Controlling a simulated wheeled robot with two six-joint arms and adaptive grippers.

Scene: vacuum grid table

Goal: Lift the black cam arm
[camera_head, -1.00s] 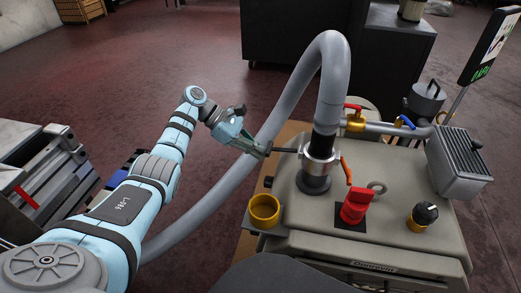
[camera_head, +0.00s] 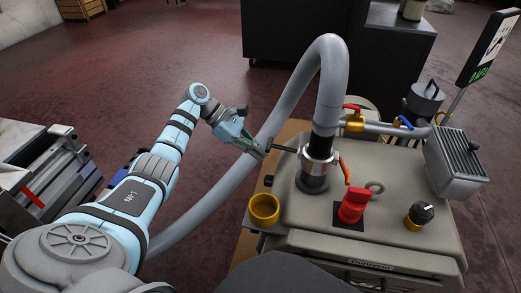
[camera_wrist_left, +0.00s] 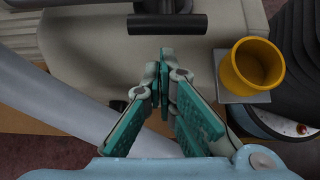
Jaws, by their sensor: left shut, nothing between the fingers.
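The black cam arm (camera_head: 285,149) sticks out to the left from the metal hose coupling (camera_head: 318,158) at the foot of the thick grey hose. In the left wrist view I see it as a black bar (camera_wrist_left: 167,24) at the top. My left gripper (camera_head: 263,152) is close to the arm's outer end in the head view. In the left wrist view its green-padded fingers (camera_wrist_left: 166,58) are shut with nothing between them, and their tips lie just short of the black bar, apart from it in the picture. My right gripper is out of view.
A yellow cup (camera_head: 264,208) stands on a small side plate at the table's left edge. The grey hose (camera_head: 220,190) loops behind my left gripper.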

